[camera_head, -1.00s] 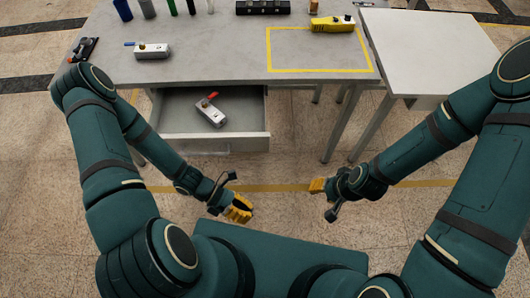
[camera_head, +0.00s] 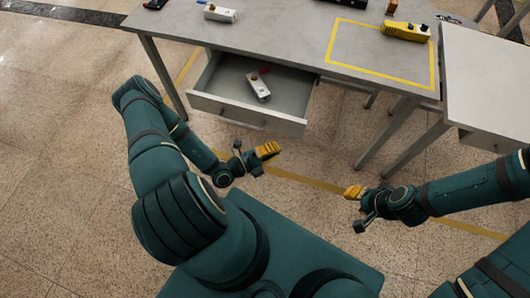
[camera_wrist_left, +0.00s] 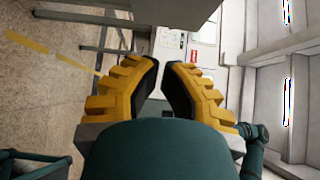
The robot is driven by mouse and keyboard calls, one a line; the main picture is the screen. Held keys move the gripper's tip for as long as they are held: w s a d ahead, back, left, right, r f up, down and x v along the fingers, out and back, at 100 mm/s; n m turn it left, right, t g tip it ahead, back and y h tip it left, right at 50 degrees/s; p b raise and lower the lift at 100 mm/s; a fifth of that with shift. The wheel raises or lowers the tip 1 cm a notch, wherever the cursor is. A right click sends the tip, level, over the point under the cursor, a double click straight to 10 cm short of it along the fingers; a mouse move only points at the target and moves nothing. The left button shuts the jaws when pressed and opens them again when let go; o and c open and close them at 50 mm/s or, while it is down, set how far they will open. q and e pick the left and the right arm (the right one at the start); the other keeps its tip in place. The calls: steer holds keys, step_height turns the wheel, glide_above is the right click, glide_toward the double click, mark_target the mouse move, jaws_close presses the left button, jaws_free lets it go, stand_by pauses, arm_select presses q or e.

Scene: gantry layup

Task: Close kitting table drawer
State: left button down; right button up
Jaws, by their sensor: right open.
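The kitting table (camera_head: 290,40) has a grey top, and its drawer (camera_head: 230,111) is pulled out below the front edge. A small white device (camera_head: 258,88) with a red part lies inside the drawer. My left gripper (camera_head: 267,150) is in front of the drawer, to the right of its front panel's middle, apart from it and empty. In the left wrist view its yellow fingers (camera_wrist_left: 164,68) have a narrow gap between the tips, with nothing held. My right gripper (camera_head: 354,191) is open and empty, further right and lower, away from the drawer.
On the tabletop are another white device (camera_head: 220,13), a yellow device (camera_head: 406,31) and a yellow taped outline (camera_head: 330,50). A second pale table (camera_head: 490,75) stands at the right. Table legs (camera_head: 388,135) stand right of the drawer. The floor before the drawer is clear.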

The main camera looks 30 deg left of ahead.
mark_target(296, 132)
arm_select(q)
steer(key=w, duration=0.3)
steer(key=w+d, duration=0.1)
steer(key=w, duration=0.2)
steer(key=shift+w+d, duration=0.15)
steer(key=shift+w+b, duration=0.3)
steer(key=shift+w, duration=0.15)
arm_select(e)
steer(key=shift+s+f, duration=0.1)
steer(key=shift+f, duration=0.25)
